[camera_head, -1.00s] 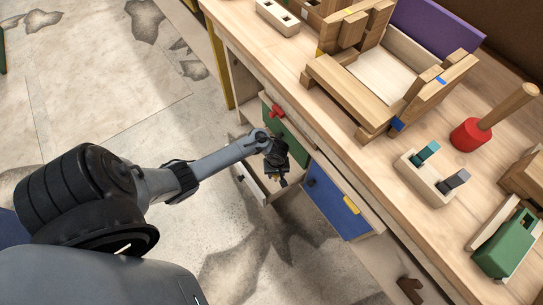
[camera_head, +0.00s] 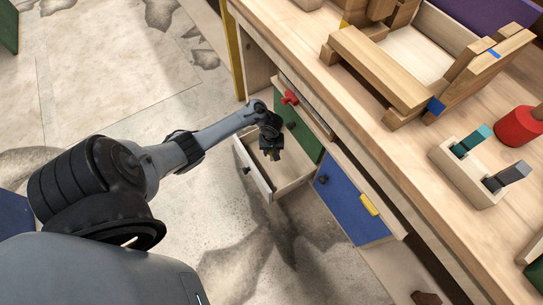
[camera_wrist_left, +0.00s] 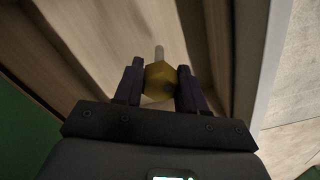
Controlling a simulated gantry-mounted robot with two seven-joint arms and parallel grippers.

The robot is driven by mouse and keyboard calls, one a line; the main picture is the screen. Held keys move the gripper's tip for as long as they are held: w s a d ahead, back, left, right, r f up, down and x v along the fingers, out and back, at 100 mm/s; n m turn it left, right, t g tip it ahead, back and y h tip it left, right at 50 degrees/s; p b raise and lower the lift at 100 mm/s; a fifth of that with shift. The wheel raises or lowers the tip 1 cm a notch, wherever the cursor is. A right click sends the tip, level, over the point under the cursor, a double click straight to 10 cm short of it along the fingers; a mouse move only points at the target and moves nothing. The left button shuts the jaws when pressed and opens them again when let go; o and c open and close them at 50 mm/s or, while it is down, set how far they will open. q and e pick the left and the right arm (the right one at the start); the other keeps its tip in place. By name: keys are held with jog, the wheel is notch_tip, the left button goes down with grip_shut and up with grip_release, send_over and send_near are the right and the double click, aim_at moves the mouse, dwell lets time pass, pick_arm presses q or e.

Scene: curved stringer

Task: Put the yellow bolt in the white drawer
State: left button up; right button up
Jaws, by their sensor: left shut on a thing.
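The white drawer (camera_head: 252,167) is pulled open under the workbench, with a dark knob on its front. My left gripper (camera_head: 270,154) is over the drawer's open top, pointing down. In the left wrist view my left gripper (camera_wrist_left: 159,88) is shut on the yellow bolt (camera_wrist_left: 160,83), whose pale shank points away from the gripper. I cannot tell how far the bolt is above the drawer floor. My right gripper is not in view.

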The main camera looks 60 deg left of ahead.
pick_arm(q)
notch_tip(320, 180, down, 4)
jog(key=b, duration=0.3)
jog(key=shift+r, duration=0.3)
jog(key=o, duration=1.2)
jog(key=shift+f, duration=0.2)
